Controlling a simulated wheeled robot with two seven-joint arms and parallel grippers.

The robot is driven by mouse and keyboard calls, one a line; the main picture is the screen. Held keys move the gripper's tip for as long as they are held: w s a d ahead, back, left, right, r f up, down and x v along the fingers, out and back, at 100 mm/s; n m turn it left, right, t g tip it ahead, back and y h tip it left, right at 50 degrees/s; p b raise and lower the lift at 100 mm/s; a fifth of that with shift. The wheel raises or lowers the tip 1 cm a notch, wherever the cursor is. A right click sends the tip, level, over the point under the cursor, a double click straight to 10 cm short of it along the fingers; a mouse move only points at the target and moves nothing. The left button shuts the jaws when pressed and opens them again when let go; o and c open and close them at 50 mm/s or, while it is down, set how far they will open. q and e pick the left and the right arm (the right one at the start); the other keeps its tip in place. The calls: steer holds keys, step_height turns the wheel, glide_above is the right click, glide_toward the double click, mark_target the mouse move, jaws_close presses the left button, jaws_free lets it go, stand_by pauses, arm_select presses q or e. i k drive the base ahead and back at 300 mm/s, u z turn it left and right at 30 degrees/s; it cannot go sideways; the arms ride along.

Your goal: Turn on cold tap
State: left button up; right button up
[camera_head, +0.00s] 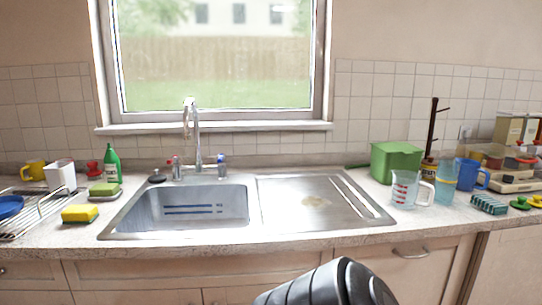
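The sink (190,209) is a steel basin set in the counter below the window. A tall chrome spout (198,145) rises behind the basin. The cold tap (221,162), with a blue part on it, stands just right of the spout. The hot tap (175,167), with a red part, stands left of the spout. The taps are too small to tell how their handles are turned, and I cannot make out any water flow. Neither of my grippers can be made out. A dark rounded part of my own body shows at the bottom middle, well in front of the sink.
The steel drainboard (290,214) right of the basin is clear. A green bottle (112,165), a yellow sponge (80,213) and a dish rack (32,217) stand left. A green box (396,161), measuring jug (405,189) and blue mug (468,175) stand right.

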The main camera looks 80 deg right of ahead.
mark_target(221, 159)
steer(key=z, duration=1.85)
steer(key=k, duration=0.2)
steer(key=z, duration=0.65)
